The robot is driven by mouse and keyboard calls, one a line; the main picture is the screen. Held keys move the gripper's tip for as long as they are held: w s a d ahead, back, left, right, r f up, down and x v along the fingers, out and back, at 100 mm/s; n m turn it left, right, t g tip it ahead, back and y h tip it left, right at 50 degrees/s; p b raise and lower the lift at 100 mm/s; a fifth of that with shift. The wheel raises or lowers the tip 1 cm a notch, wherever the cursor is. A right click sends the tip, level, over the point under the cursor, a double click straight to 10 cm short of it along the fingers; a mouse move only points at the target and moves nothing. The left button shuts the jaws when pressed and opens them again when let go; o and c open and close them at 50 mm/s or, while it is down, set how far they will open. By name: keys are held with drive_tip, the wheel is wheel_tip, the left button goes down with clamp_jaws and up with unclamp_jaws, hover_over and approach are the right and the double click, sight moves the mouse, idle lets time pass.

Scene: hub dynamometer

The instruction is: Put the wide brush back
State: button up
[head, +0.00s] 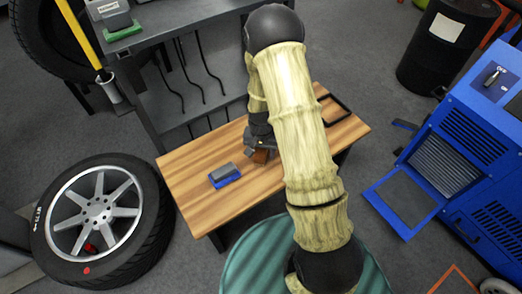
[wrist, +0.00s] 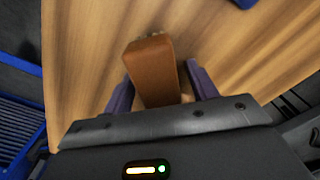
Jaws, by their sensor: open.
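A brown block (wrist: 152,72), with what look like pale bristles at its far end, lies on the wooden table. It appears to be the wide brush. In the wrist view it sits between the two purple fingers of my gripper (wrist: 160,82), which are apart on either side of it. The right finger shows a gap to it; the left is close, and I cannot tell if it touches. In the head view my gripper (head: 261,148) is low over the table, and only a small part of the brush (head: 261,156) shows beneath it.
A blue and grey block (head: 225,176) lies left on the table (head: 200,203). An empty black frame (head: 336,110) lies at its back right. A grey shelf unit (head: 215,22) stands behind, a wheel (head: 148,205) at left, a blue machine (head: 460,135) at right.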

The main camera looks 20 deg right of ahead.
drive_tip(key=shift+r, duration=0.1)
wheel_tip(320, 180, up, 12)
drive_tip(key=p, duration=0.4)
drive_tip(key=shift+s+p, duration=0.25)
drive_tip(key=shift+p, duration=0.15)
drive_tip(key=s+r+n+t, duration=0.2)
drive_tip(key=s+r+n, duration=0.3)
drive_tip(key=s+r, duration=0.8)
drive_tip(key=v, duration=0.2)
drive_tip(key=shift+s+r, duration=0.2)
drive_tip(key=shift+r, duration=0.1)
